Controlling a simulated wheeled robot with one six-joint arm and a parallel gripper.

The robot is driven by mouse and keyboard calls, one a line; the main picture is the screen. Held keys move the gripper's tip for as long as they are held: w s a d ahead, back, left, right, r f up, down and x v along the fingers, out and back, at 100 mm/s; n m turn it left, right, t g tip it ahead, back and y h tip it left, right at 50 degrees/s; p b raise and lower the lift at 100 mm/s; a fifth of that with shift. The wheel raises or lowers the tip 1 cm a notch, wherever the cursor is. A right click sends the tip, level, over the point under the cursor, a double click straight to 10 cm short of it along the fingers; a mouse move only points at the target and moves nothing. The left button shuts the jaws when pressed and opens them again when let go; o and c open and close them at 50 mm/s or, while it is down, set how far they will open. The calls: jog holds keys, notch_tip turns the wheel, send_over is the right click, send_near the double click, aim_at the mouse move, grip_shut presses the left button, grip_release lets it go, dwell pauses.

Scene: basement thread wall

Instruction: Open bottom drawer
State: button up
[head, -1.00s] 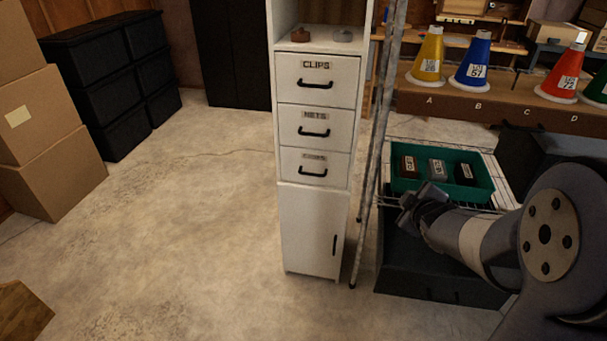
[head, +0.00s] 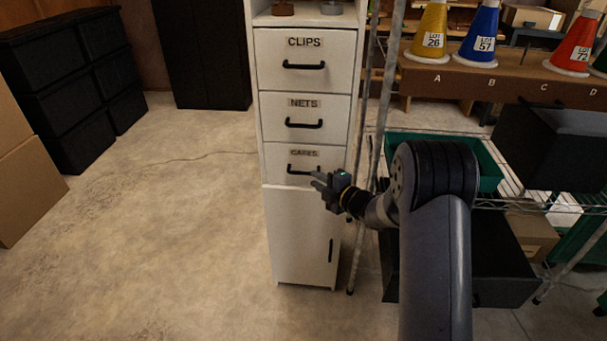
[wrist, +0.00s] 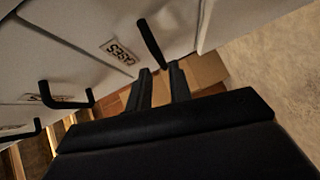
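The white cabinet has a bottom drawer (head: 280,168) labelled CASES, which looks shut and flush with the front. Its black bar handle (head: 297,170) is partly covered by my gripper (head: 318,181) at its right end in the head view. In the wrist view, the CASES label (wrist: 119,51) and the drawer's handle (wrist: 151,43) are just beyond my gripper (wrist: 161,70). The two fingers are apart, with a gap between them. One end of the handle lines up with that gap; whether it is between the fingers or touching cannot be told.
The NETS drawer (head: 306,123) and CLIPS drawer (head: 303,62) are above, both shut. A cupboard door (head: 300,238) is below. The floor at left is open.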

aim_at(306, 174)
jog(key=x, duration=0.6)
jog(key=shift+w+a, duration=0.15)
jog(key=shift+c, duration=0.4)
grip_shut()
